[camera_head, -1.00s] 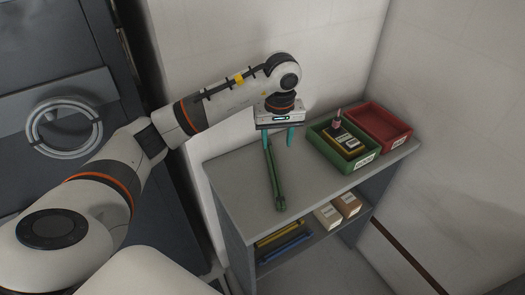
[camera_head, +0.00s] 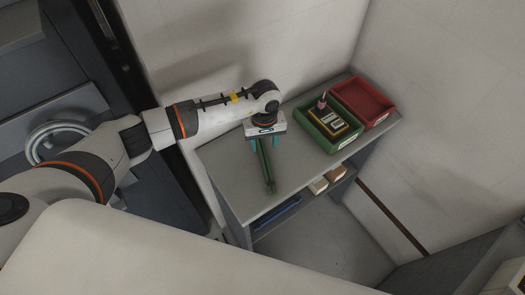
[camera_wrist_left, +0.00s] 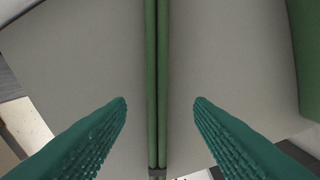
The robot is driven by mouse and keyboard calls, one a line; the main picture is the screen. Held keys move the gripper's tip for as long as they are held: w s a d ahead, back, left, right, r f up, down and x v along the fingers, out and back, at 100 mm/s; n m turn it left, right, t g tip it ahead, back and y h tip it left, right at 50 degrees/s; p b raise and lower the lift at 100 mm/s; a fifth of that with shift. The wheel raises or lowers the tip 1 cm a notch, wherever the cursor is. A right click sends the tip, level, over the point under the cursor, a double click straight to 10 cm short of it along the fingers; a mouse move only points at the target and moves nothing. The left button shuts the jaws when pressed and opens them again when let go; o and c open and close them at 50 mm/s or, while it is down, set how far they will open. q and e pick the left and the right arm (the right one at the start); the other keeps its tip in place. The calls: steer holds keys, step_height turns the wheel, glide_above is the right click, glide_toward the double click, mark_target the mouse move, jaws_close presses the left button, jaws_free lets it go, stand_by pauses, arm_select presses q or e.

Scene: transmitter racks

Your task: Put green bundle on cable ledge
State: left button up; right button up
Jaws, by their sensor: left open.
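The green bundle (camera_head: 264,166) is a pair of long thin green rods lying on the grey top of a shelf unit (camera_head: 222,163). In the left wrist view the bundle (camera_wrist_left: 157,70) runs from top to bottom between my fingers, with a dark band near its lower end. My left gripper (camera_head: 265,143) points down over the far end of the bundle. Its teal fingers are open, one on each side of the bundle, with a gap to it on both sides. My right gripper is not in view. I cannot make out a cable ledge.
A green bin (camera_head: 308,135) holding a yellow and black device stands on the shelf top, beside a red bin (camera_head: 386,112). Below, a blue bundle (camera_head: 278,213) and small boxes (camera_head: 319,186) lie on the lower shelf. White walls close off the back and right.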

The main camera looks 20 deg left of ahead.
mark_target(263, 153)
arm_select(q)
steer(key=shift+a+f+p, duration=0.15)
steer(key=shift+f+p, duration=0.75)
steer(key=shift+f, duration=0.05)
step_height(263, 153, down, 2)
steer(key=shift+f+p, duration=0.15)
steer(key=shift+p, duration=0.15)
steer(key=shift+f, duration=0.4)
steer(key=shift+c, duration=0.2)
jaws_close()
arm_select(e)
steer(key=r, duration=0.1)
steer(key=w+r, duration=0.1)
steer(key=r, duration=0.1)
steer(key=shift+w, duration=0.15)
